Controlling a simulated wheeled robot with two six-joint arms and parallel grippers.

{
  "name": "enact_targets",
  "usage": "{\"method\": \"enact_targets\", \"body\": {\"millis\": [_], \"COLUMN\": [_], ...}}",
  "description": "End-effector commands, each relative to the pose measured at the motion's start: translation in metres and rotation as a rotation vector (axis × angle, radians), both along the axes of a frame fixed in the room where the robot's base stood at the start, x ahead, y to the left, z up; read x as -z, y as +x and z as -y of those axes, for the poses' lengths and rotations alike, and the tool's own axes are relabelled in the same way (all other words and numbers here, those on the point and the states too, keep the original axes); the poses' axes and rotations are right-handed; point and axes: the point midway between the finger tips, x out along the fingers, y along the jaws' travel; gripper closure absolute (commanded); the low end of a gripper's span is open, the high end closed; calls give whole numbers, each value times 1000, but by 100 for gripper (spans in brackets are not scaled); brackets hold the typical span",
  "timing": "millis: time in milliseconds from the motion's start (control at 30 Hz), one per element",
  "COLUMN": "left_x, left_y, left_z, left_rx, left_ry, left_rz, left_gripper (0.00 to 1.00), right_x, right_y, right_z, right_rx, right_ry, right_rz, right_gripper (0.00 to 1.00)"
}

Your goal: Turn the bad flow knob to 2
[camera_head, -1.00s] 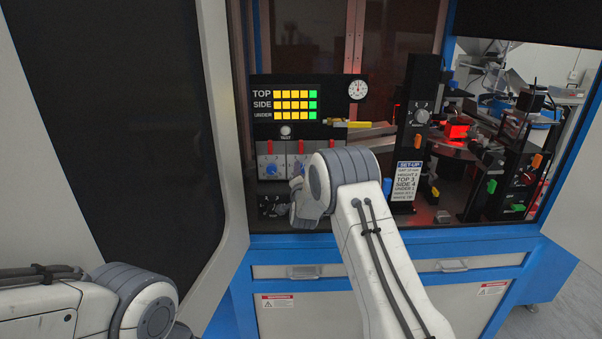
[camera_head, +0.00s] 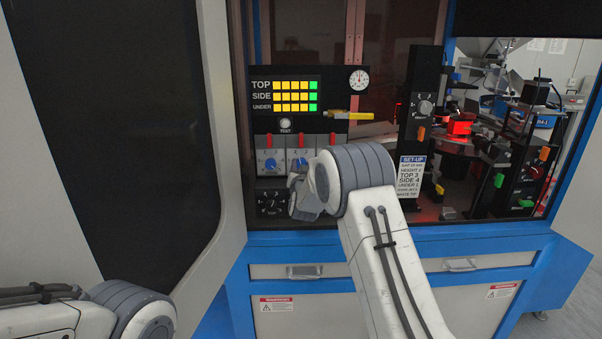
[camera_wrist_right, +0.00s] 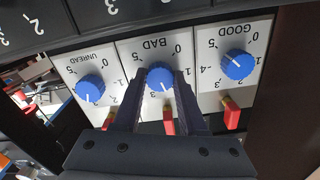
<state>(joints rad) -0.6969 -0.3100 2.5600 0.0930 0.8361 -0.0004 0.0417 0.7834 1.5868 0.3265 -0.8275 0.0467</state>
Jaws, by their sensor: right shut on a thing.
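The bad flow knob (camera_wrist_right: 160,77) is blue, on a white plate marked BAD, upside down in the right wrist view. My right gripper (camera_wrist_right: 160,85) is shut on it, one finger on each side. Its white mark points toward the lower edge, just right of the 3; the fingers cover nearby numbers. In the head view this knob (camera_head: 299,163) is the middle one, just above my right wrist, which hides the fingertips. My left gripper is out of view; only part of my left arm shows at lower left.
The good knob (camera_wrist_right: 237,65) and the unread knob (camera_wrist_right: 90,88) flank it closely. Red levers (camera_wrist_right: 231,113) stand by the knobs. A black dial (camera_head: 271,203) lies below the plates. The set-up card (camera_head: 411,177) stands to the right, and an open door (camera_head: 115,120) to the left.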

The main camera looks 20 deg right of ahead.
Motion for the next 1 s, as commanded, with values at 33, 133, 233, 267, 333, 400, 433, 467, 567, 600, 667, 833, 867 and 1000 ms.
{"method": "enact_targets", "body": {"millis": [33,133,233,267,333,400,433,467,567,600,667,833,867,1000], "left_x": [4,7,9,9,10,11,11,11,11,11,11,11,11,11], "left_y": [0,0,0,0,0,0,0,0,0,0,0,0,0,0], "left_z": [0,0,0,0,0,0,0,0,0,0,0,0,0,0], "left_rx": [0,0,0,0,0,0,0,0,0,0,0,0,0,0], "left_ry": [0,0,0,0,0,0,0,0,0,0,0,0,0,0], "left_rz": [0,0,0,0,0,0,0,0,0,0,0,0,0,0], "left_gripper": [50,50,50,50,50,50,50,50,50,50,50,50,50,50], "right_x": [3,3,2,2,2,2,2,2,2,2,2,2,2,2], "right_y": [0,0,0,0,0,0,0,0,0,0,0,0,0,0], "right_z": [0,0,0,0,0,0,0,0,0,0,0,0,0,0], "right_rx": [0,0,0,0,0,0,0,0,-1,-1,-1,-1,-1,-1], "right_ry": [-31,-89,-134,-145,-168,-184,-191,-196,-206,-209,-211,-211,-211,-211], "right_rz": [-11,-28,-42,-45,-53,-57,-59,-61,-64,-65,-66,-66,-66,-66], "right_gripper": [100,100,100,100,100,100,100,100,100,100,100,100,100,48]}}
